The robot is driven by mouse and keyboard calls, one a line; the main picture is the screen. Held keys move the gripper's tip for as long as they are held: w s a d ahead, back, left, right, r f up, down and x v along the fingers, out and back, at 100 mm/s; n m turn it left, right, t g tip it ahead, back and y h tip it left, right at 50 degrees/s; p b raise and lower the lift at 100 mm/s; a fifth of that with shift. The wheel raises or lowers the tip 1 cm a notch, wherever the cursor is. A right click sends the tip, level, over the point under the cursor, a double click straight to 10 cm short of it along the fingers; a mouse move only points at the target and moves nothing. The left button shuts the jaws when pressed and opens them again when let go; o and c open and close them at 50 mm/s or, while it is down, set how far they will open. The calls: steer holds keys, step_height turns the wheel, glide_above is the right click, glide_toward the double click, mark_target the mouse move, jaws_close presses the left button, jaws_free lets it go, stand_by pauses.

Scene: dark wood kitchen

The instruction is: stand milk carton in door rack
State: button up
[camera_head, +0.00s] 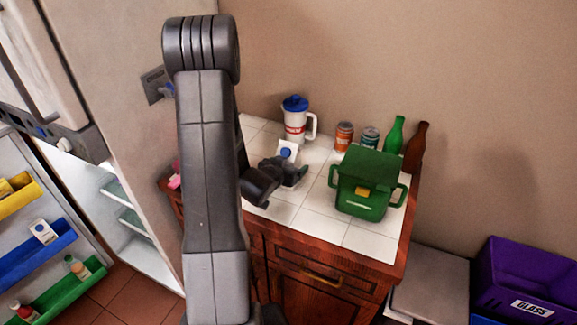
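A small white milk carton with a blue cap (288,148) stands on the white tiled counter. My gripper (294,174) is low over the counter at the carton's near side and hides its lower part. I cannot tell whether the fingers are around the carton or only in front of it. The open fridge door at the far left has a yellow rack (17,198), a blue rack (62,240) and a green rack (70,290). A white carton with a blue cap (43,231) stands in the blue rack. The green rack holds bottles.
A purple crate (530,275) is at right.

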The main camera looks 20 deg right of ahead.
steer(key=c, duration=1.3)
steer(key=shift+c, duration=1.4)
steer(key=shift+r, duration=0.2)
